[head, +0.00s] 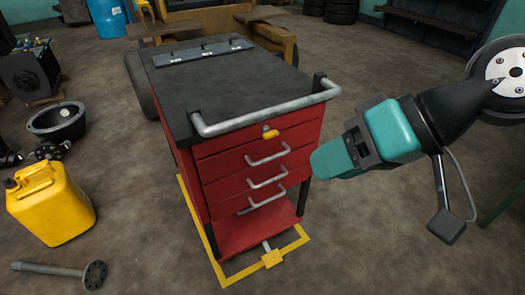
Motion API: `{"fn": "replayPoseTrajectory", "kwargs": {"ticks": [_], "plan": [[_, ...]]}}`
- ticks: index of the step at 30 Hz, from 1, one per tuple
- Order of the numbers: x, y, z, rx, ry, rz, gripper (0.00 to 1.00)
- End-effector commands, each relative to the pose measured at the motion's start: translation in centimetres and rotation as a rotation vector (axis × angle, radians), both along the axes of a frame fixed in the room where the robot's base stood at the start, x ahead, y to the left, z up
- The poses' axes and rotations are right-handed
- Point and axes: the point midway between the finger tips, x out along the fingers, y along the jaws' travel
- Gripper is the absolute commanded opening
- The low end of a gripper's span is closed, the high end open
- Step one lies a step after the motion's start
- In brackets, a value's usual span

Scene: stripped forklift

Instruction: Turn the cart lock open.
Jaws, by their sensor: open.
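A red tool cart (235,160) with a dark top and a grey push bar stands in the middle of the head view. A small yellow-orange lever (270,132) sits on its front, just under the push bar, above the drawer handles; it looks like the cart lock. It lies roughly crosswise. My teal gripper (328,160) is open, right of the cart front and a little lower than the lever in the picture. It appears apart from the lever, and its jaws look empty. Its fingertips are hard to make out, and it overlaps the cart's right edge.
A yellow frame (230,276) with a yellow block (272,259) lies on the floor around the cart's base. A yellow jerrycan (48,203), a black bowl-like part (58,121) and a metal shaft (50,269) are at left. The floor at lower right is clear.

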Motion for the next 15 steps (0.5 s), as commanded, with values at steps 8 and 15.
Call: {"fn": "replayPoseTrajectory", "kwargs": {"ticks": [8, 15], "plan": [[7.9, 5.2, -11.8, 0.580, 0.056, -0.370, 0.40], [14.7, 2.6, -18.8, 0.918, 0.132, -0.795, 0.40]]}}
